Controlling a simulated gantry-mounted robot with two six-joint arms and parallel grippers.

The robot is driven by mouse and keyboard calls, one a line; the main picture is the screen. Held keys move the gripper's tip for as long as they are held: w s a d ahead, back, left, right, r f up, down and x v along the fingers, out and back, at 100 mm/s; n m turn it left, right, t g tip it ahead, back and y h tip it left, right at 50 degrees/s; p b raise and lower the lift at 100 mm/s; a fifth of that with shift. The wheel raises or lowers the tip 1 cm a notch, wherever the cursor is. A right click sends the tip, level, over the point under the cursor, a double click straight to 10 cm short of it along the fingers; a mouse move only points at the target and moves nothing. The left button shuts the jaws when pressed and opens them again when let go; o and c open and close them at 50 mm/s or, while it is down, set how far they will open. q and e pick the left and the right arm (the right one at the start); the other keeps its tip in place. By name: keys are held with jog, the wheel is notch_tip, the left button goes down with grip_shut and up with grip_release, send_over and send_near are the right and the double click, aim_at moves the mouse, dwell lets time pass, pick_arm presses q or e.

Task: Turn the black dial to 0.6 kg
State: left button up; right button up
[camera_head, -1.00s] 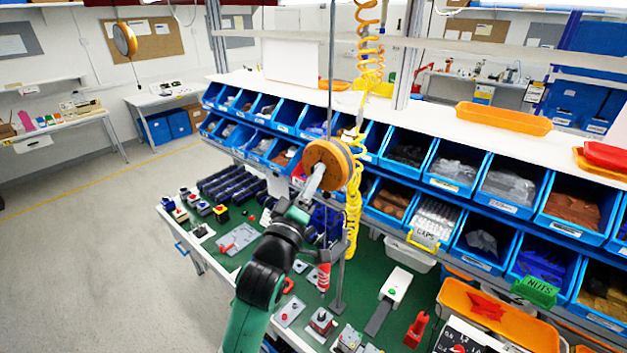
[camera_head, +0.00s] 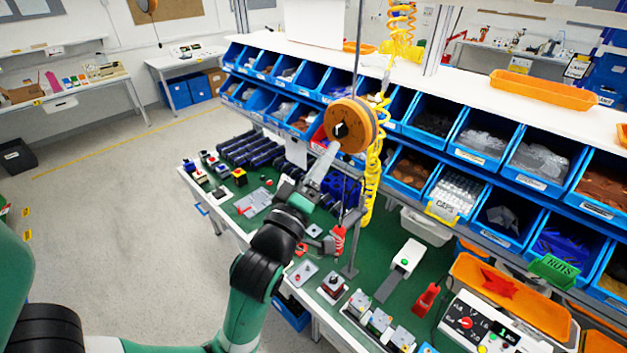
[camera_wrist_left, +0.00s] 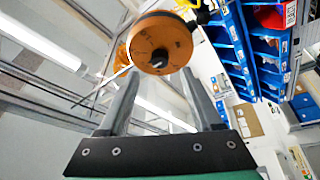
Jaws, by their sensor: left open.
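The black dial (camera_head: 341,130) sits on the face of a round orange tool balancer (camera_head: 363,122) hanging on a cable above the bench. It also shows in the left wrist view (camera_wrist_left: 160,60), on the orange disc. My left gripper (camera_head: 326,158) is just below and in front of the dial, pointing up at it. In the left wrist view the two fingers (camera_wrist_left: 160,76) are apart with nothing between them, and the dial lies just beyond the tips. I cannot tell whether they touch. Dial markings are too small to read. My right gripper is not in view.
Blue parts bins (camera_head: 480,140) line the rack behind the balancer. A yellow coiled hose (camera_head: 372,165) hangs close to its right. Below is a green bench (camera_head: 385,262) with several small devices. A control box (camera_head: 478,325) with a red knob stands at lower right.

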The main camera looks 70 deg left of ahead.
pick_arm(q)
jog(key=p+v, duration=0.3)
jog(key=v, duration=0.2)
jog(key=shift+s+d+f+p, duration=0.1)
jog(key=shift+s+d+p, duration=0.05)
jog(key=shift+p, duration=0.25)
